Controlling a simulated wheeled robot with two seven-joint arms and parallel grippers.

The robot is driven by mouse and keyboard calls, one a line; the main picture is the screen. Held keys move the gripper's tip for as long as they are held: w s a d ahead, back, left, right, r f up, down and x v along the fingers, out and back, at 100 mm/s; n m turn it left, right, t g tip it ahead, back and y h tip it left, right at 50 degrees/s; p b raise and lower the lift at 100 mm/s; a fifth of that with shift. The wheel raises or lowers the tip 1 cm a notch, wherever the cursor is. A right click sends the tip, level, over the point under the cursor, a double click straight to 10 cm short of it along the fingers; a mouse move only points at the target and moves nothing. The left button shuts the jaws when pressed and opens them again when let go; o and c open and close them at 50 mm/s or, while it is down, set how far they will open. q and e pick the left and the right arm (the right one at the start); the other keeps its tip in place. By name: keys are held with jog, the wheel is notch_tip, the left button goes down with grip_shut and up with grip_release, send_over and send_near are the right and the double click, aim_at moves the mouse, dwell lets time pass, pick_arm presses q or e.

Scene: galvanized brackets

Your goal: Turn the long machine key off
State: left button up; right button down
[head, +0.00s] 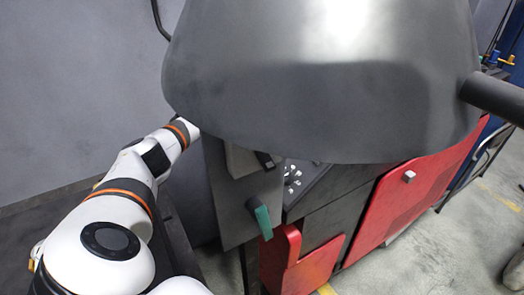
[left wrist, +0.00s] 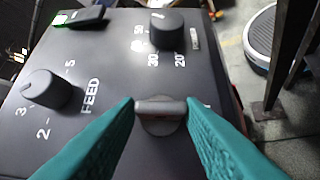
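The key (left wrist: 162,106) is a small grey metal bar on a round base, on the dark control panel (left wrist: 110,45) in the left wrist view. It lies crosswise in that picture. My left gripper (left wrist: 161,103) has one teal fingertip at each end of the key, with no gap showing, so it looks shut on it. In the head view a teal finger of my left gripper (head: 263,222) shows low at the machine's dark side panel; the key cannot be made out there. My right gripper is not in view.
A FEED knob (left wrist: 47,89) and another black knob (left wrist: 166,28) stand on the panel near the fingers. A large grey rounded shape (head: 320,90) hides much of the head view. The machine has red panels (head: 415,200). Open floor (head: 465,245) lies at right.

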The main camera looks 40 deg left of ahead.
pick_arm(q)
jog(key=o, duration=0.3)
jog(key=shift+o, duration=0.2)
jog(key=shift+a, duration=0.1)
jog(key=shift+s+a+r+b, duration=0.15)
jog(key=shift+a+r+b, duration=0.05)
jog(key=shift+a+b, duration=0.1)
jog(key=b+v, duration=0.4)
jog(key=v, duration=0.7)
jog(key=shift+r, duration=0.1)
